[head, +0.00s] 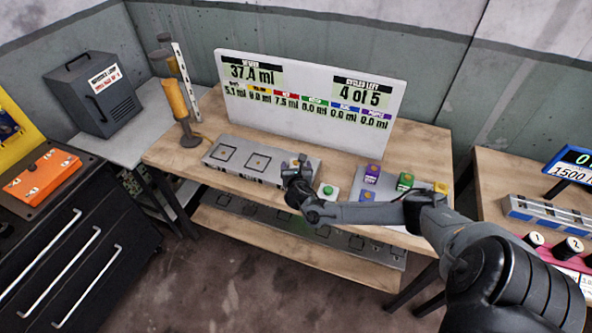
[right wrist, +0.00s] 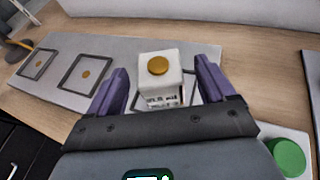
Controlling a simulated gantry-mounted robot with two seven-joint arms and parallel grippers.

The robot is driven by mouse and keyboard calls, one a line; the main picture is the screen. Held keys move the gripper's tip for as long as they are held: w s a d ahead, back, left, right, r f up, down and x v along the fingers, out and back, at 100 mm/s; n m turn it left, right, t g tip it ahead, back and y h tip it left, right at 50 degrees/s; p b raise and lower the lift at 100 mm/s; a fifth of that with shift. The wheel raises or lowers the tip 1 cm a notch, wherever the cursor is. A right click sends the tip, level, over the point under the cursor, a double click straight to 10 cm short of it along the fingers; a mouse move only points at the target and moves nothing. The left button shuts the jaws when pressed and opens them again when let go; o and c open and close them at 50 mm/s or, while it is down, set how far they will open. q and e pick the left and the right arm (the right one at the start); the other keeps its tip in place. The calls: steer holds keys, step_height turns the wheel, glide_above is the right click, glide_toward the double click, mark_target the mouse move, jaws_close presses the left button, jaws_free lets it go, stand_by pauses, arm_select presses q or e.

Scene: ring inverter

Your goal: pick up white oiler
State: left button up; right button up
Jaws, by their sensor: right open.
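The white oiler (right wrist: 160,88) is a small white block with a round orange-yellow top and dark print on its front. In the right wrist view it stands upright between the two purple fingers of my right gripper (right wrist: 161,82). The fingers are open, with a gap visible on each side of it. It sits on the far-right marked square of a grey plate (head: 235,160). In the head view my right gripper (head: 291,170) is over that end of the plate and largely covers the oiler. My left gripper is not in view.
A green button (head: 328,190) on a white base is right of the plate. Purple, green and yellow-topped blocks (head: 405,181) stand further right on the wooden bench. A white display board (head: 310,105) rises behind. An orange cylinder on a stand (head: 178,100) is at the bench's left.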

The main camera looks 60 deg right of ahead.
steer(key=shift+x, duration=1.2)
steer(key=shift+c, duration=0.3)
steer(key=c, duration=1)
steer(key=shift+r, duration=0.1)
steer(key=shift+c, duration=0.2)
